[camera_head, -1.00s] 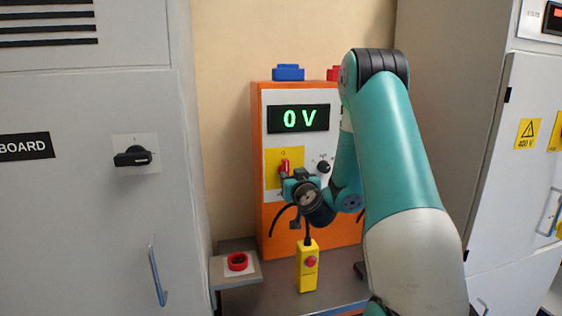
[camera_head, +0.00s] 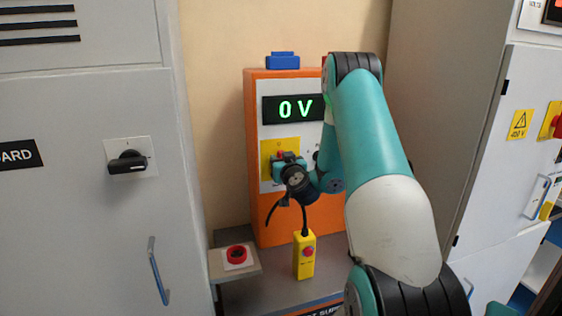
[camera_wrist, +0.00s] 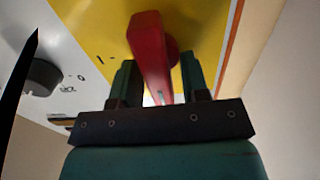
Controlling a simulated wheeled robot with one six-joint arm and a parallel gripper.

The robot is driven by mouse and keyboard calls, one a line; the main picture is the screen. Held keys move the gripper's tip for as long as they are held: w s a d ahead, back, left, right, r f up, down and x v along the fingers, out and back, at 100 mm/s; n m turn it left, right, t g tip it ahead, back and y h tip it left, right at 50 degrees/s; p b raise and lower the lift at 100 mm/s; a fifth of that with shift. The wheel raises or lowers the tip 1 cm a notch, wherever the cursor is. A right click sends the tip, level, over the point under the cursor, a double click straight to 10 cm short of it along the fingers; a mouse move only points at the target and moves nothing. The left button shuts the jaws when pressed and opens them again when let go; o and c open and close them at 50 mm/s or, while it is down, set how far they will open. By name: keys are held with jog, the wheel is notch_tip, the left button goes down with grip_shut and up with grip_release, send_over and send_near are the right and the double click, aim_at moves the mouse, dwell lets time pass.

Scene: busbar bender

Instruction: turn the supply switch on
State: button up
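The red supply switch handle (camera_wrist: 150,50) on its yellow plate (camera_wrist: 95,30) fills the upper middle of the wrist view. My gripper (camera_wrist: 159,62) has one finger on each side of the handle; a gap shows at the right finger, and contact at the left finger is unclear. In the head view, my gripper (camera_head: 288,160) is at the yellow plate (camera_head: 267,150) on the orange supply cabinet (camera_head: 255,190) and hides most of the handle. The green display (camera_head: 296,109) reads 0 V.
A black knob (camera_wrist: 42,78) sits left of the handle in the wrist view.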

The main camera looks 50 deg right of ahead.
jog(key=shift+m, duration=0.3)
jog(key=m, duration=0.1)
jog(key=m+b, duration=0.1)
jog(key=m, duration=0.2)
jog(key=shift+s+d+f+m, duration=0.1)
jog(key=shift+s+d+m, duration=0.15)
jog(key=shift+m, duration=0.15)
jog(key=shift+s+d+f+m+b, duration=0.1)
jog(key=shift+f+m+b, duration=0.1)
jog(key=shift+m, duration=1.85)
jog(key=shift+d+f+m+b, duration=0.1)
jog(key=shift+f+m+b, duration=0.1)
jog(key=shift+m, duration=1.9)
jog(key=shift+s+d+f+m+b, duration=0.1)
jog(key=shift+f+m, duration=0.1)
jog(key=shift+m, duration=1.85)
jog(key=o, duration=0.5)
jog(key=shift+o, duration=0.2)
jog(key=shift+a, duration=0.1)
